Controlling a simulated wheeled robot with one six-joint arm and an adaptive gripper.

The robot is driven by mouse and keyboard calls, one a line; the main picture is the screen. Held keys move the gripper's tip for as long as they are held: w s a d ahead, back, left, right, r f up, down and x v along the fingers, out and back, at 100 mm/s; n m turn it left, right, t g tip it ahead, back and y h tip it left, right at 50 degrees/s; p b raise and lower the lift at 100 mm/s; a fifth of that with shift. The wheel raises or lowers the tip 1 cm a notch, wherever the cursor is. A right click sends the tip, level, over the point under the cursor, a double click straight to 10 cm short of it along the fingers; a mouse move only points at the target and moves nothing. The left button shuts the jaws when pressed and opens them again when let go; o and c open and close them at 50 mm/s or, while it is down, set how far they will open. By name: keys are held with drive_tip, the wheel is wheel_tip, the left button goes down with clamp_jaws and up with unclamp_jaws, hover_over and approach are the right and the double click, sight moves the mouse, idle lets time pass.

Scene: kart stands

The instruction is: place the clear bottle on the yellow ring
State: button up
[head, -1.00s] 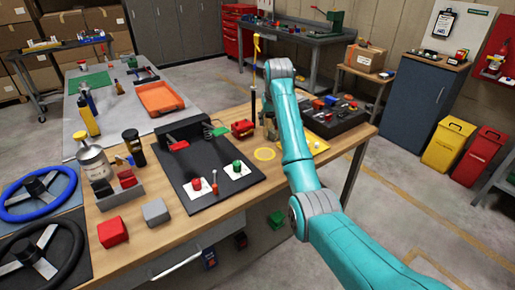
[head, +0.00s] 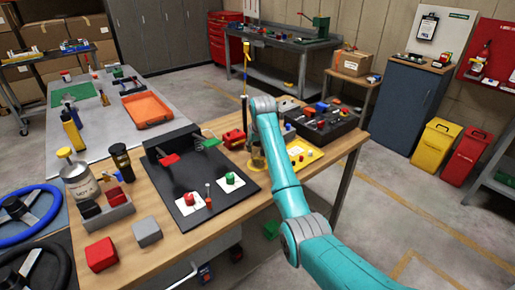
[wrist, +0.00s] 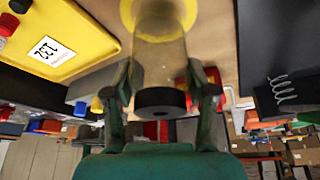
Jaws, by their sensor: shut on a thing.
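In the wrist view my gripper (wrist: 163,92) is shut on the clear bottle (wrist: 160,60), one finger on each side, close to its black cap. The bottle's far end overlaps the yellow ring (wrist: 128,12) on the wooden table. I cannot tell whether the base touches the table. In the head view the ring (head: 256,163) is a small yellow patch at the gripper's foot, mostly covered. My gripper and the bottle are largely hidden there behind my teal arm.
A yellow tray (head: 300,150) with small parts lies right of the ring. A black board (head: 205,180) with red and green buttons lies to the left. A red object (head: 233,138) and a tall thin yellow-topped stand (head: 245,75) are behind. A dark parts box (head: 325,122) is at back right.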

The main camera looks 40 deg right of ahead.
drive_tip(key=shift+f, duration=0.3)
drive_tip(key=shift+f, duration=0.15)
drive_tip(key=o, duration=1.2)
drive_tip(key=shift+c, duration=0.2)
drive_tip(key=v, duration=1.2)
